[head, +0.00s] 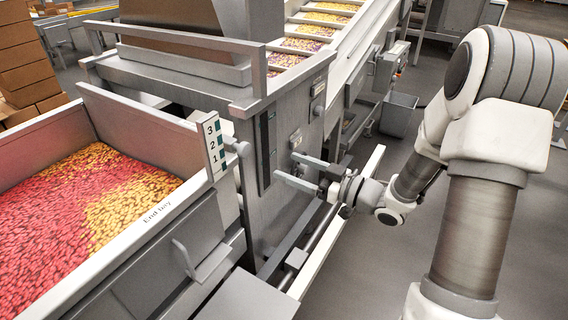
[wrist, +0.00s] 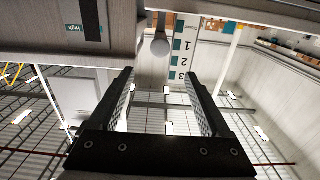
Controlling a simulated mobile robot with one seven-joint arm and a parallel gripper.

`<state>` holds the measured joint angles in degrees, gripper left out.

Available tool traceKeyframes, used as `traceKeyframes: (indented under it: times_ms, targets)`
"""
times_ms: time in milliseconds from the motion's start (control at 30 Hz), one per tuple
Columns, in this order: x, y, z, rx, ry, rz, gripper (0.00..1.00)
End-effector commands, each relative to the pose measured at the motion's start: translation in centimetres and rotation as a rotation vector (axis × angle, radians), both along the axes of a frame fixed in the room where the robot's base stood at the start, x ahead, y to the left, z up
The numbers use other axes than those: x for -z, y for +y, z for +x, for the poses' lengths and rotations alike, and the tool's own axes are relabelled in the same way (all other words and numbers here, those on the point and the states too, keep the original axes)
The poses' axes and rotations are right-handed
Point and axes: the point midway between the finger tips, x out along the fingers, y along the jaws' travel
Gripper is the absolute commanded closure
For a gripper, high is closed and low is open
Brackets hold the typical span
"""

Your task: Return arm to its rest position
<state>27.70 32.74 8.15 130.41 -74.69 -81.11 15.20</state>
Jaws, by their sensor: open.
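My gripper (head: 285,165) is open in the head view, with its two fingers pointing left toward the grey machine panel. Nothing is between the fingers. In the wrist view the open fingers (wrist: 158,76) frame empty space, with a round grey knob (wrist: 160,45) beyond them. The same knob (head: 244,148) stands beside a number plate (head: 215,146) marked 3, 2, 1 in the head view. A gap shows between the fingertips and the knob. My arm reaches in from the right side of the head view.
A bin wall (head: 140,135) encloses red and yellow candies at left. A dark vertical slot (head: 267,150) is on the panel near my fingers. A pale rail (head: 345,220) runs below my gripper. A grey tub (head: 398,114) stands behind. Open floor (head: 385,265) lies at lower right.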

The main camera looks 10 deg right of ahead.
Motion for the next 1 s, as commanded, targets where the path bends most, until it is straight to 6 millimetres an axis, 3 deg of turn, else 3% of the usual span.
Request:
traceKeyframes:
  times_ms: [400,567,800,1000]
  targets:
    - [0.0,0.0,0.0,0.002,-0.001,-0.004,0.19]
    - [-0.6,-0.3,1.1,0.062,0.004,-0.093,0.19]
    - [-3.5,-3.4,3.7,0.333,0.053,-0.378,0.19]
    - [-7.0,-7.1,3.0,0.58,0.147,-0.54,0.19]
